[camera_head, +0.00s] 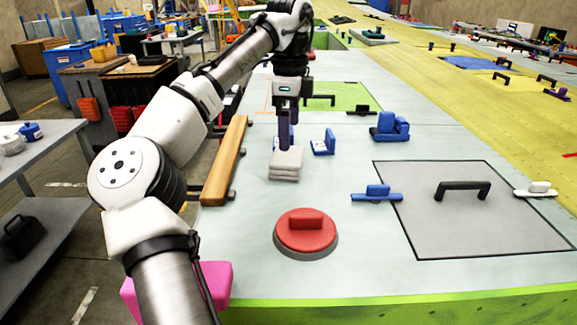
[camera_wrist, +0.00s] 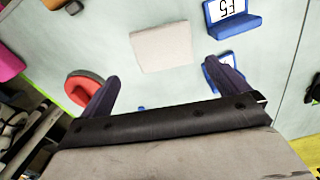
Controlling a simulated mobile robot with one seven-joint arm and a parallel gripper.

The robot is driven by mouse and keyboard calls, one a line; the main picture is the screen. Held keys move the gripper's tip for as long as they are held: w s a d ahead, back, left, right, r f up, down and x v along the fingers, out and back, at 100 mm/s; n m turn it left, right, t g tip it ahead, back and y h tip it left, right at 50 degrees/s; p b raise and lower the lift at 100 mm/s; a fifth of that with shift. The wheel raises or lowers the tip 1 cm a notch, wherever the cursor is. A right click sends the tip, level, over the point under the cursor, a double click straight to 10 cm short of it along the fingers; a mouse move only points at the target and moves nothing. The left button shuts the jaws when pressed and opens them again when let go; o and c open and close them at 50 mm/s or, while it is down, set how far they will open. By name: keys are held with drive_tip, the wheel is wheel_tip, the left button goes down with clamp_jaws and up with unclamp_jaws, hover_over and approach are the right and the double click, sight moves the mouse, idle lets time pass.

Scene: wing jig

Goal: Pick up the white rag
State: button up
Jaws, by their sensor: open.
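The white rag (camera_head: 286,164) is a folded, layered off-white stack lying on the pale work surface. In the wrist view the rag (camera_wrist: 160,46) is a flat pale square a little beyond the fingers. There my gripper (camera_wrist: 168,80) shows its two dark fingers spread wide apart with nothing between them. From the head view I cannot tell whether the fingertips touch the rag.
Blue labelled stands (camera_head: 323,142) sit right of the rag, with a larger blue block (camera_head: 390,127) farther right. A wooden bar (camera_head: 226,160) runs along the left edge. A red round lid (camera_head: 305,231) lies in front. A grey panel (camera_head: 480,225) with a black handle is at right.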

sight(288, 155)
wheel_tip(288, 155, down, 3)
drive_tip(key=f, duration=0.2)
drive_tip(key=f+p, duration=0.1)
drive_tip(key=shift+w+a+f, duration=0.2)
drive_tip(key=shift+a+f, duration=0.1)
drive_tip(key=shift+f, duration=0.1)
drive_tip(key=shift+d+f, duration=0.1)
drive_tip(key=shift+f, duration=0.6)
drive_tip(key=c, duration=0.7)
drive_tip(key=shift+r, duration=0.15)
wheel_tip(288, 155, up, 20)
drive_tip(key=p, duration=0.4)
